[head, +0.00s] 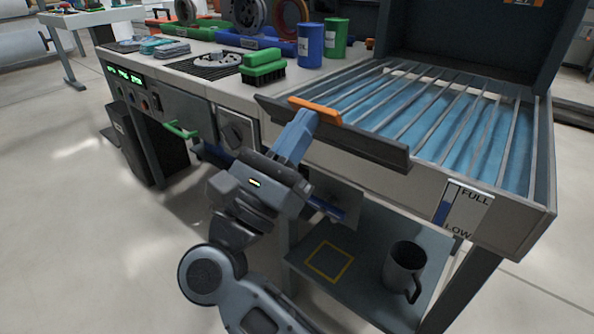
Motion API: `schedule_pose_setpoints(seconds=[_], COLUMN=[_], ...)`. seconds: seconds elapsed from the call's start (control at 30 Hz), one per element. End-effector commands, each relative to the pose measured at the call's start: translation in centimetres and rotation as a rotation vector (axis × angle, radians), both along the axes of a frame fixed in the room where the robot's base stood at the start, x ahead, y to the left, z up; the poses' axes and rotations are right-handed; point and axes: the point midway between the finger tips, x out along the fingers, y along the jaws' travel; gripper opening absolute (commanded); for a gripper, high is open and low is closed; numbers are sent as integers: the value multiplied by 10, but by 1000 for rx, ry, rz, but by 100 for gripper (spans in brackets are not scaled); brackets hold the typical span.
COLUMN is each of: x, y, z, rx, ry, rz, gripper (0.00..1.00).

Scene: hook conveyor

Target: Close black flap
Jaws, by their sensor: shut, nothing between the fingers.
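A long black flap (371,139) with an orange handle (315,109) stands tilted along the front left edge of a basin (527,221) with blue contents under metal bars. My gripper (307,117) is shut and empty. Its fingertips overlap the flap's front face just below the orange handle; whether they touch it I cannot tell. My gripper hides part of the flap's left half and its lower edge there. A large dark upright panel (463,42) rises behind the basin.
A green brush (263,66), a blue can (310,46) and a green can (336,38) stand on the counter left of the basin. A green handle (180,130) juts from the counter front. A lower shelf (377,244) holds a dark mug (403,270).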

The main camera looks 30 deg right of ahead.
Motion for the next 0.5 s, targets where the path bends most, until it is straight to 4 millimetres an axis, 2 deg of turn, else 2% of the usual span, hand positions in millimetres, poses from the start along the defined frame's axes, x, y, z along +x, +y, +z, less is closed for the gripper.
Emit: schedule_pose_setpoints(seconds=[0.03, 0.2, 0.5], x=[0, 4, 9], y=[-1, -10, -28], z=[10, 22, 34], rx=[44, 197, 431], ry=[9, 60, 137], rz=[3, 3, 1], gripper=[0, 0, 0])
